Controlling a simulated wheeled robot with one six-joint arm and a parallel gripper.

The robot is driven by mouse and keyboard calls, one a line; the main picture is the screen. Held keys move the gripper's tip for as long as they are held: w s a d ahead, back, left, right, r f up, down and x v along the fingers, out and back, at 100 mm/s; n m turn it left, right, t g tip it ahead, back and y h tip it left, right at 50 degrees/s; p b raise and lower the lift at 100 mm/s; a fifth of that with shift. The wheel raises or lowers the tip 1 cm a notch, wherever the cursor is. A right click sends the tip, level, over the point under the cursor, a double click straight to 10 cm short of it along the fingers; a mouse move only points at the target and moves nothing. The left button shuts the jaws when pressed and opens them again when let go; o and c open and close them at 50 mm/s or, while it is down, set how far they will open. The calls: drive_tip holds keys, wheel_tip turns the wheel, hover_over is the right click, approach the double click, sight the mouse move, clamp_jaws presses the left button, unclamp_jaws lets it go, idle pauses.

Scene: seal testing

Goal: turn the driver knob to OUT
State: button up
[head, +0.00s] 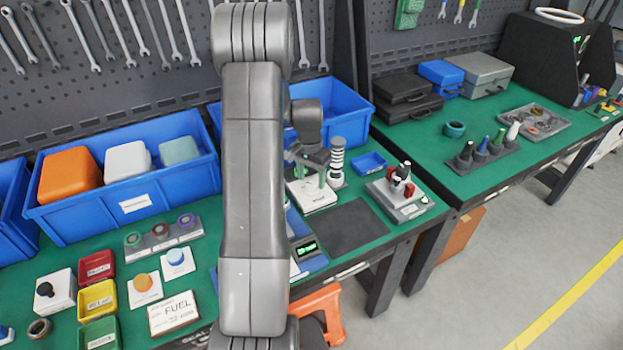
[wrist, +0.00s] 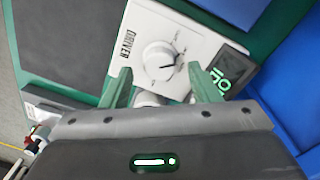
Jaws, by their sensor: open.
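The driver unit is a white box (wrist: 128,45) marked DRIVER, seen in the wrist view, with a round white knob (wrist: 159,58) on its face. A dark pointer mark on the knob points to the right in that view; the small labels around it are too blurred to read. A dark display (wrist: 230,80) with green characters sits at the box's right side. My gripper (wrist: 161,71) is open, its green fingers on either side of the knob's near edge, with nothing held. In the head view my gripper (head: 310,176) is over the white box (head: 313,199), and the knob is hidden.
A striped black-and-white column (head: 337,162) stands close right of my gripper. A blue bin (head: 345,112) is behind it. A dark mat (head: 345,228) lies clear in front. A grey fixture (head: 402,200) with red parts stands farther right.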

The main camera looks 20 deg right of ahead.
drive_tip(key=shift+f, duration=0.8)
drive_tip(key=c, duration=1)
drive_tip(key=shift+o, duration=0.2)
drive_tip(key=shift+n, duration=0.3)
drive_tip(key=n+b, duration=0.2)
drive_tip(key=shift+n, duration=0.4)
drive_tip(key=shift+n+b, duration=0.7)
drive_tip(key=shift+n, duration=1.5)
